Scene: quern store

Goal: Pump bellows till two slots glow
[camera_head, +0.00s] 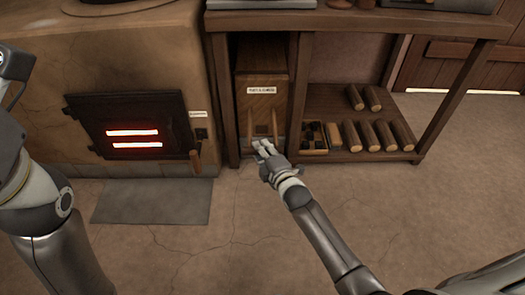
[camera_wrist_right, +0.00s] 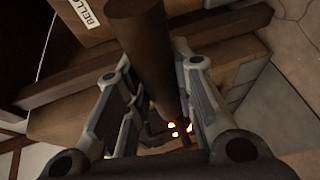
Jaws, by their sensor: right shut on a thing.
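The oven's dark iron door (camera_head: 135,122) is at the left in the head view. Two glowing slots (camera_head: 133,133) show on it, one above the other, bright with a reddish edge. The wooden bellows box (camera_head: 262,68) stands upright in the bench frame, a white label on its front. Two wooden handles (camera_head: 275,122) stick out low on it. My right gripper (camera_head: 264,150) is at their lower end. In the right wrist view a dark round bellows handle (camera_wrist_right: 143,45) runs between its fingers, and the gripper is shut on it. My left arm shows at the left edge, its fingers out of view.
A grey mat (camera_head: 152,201) lies before the oven. The door has a wooden handle (camera_head: 196,161). The floor at the right is clear.

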